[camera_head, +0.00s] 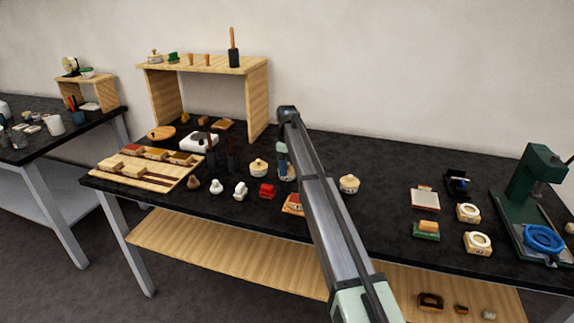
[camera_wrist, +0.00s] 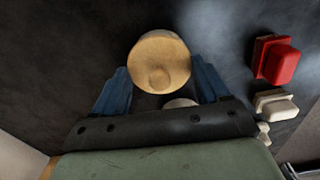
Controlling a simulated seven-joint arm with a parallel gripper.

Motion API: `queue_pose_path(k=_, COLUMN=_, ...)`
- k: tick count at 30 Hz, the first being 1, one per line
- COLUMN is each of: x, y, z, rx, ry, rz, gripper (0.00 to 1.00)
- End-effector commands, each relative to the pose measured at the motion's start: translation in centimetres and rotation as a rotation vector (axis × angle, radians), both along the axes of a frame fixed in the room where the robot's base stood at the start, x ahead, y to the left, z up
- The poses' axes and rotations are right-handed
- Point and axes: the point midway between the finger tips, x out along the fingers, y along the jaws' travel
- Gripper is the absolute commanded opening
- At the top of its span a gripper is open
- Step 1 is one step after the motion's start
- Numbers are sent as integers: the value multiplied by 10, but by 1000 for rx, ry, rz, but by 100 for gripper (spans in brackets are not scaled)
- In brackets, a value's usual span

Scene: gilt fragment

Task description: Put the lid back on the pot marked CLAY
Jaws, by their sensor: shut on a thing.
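My gripper (camera_wrist: 160,78) has its blue fingers against opposite edges of a round tan lid (camera_wrist: 160,55) with a small knob, seen from above. Whether a pot is under it is hidden. In the head view my gripper (camera_head: 284,162) is low over the middle of the black table, mostly covered by my arm. Cream pots with tan tops stand to its left (camera_head: 258,168) and right (camera_head: 349,184). I cannot read CLAY on anything.
A red block (camera_head: 268,190) and a white piece (camera_head: 240,190) lie close to the gripper; the red block also shows in the wrist view (camera_wrist: 275,60). A wooden shelf (camera_head: 205,65) and divided tray (camera_head: 150,168) are left. A green press (camera_head: 530,190) is far right.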

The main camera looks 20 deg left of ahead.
Motion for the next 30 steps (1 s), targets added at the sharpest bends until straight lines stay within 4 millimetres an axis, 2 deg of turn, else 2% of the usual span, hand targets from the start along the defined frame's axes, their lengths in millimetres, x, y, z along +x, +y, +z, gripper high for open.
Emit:
queue_pose_path(k=4, x=0, y=0, z=0, rx=0, ry=0, rz=0, gripper=46)
queue_pose_path(k=5, x=0, y=0, z=0, rx=0, ry=0, rz=0, gripper=75)
queue_pose_path(k=12, x=0, y=0, z=0, rx=0, ry=0, rz=0, gripper=98)
queue_pose_path(k=30, x=0, y=0, z=6, rx=0, ry=0, rz=0, gripper=100)
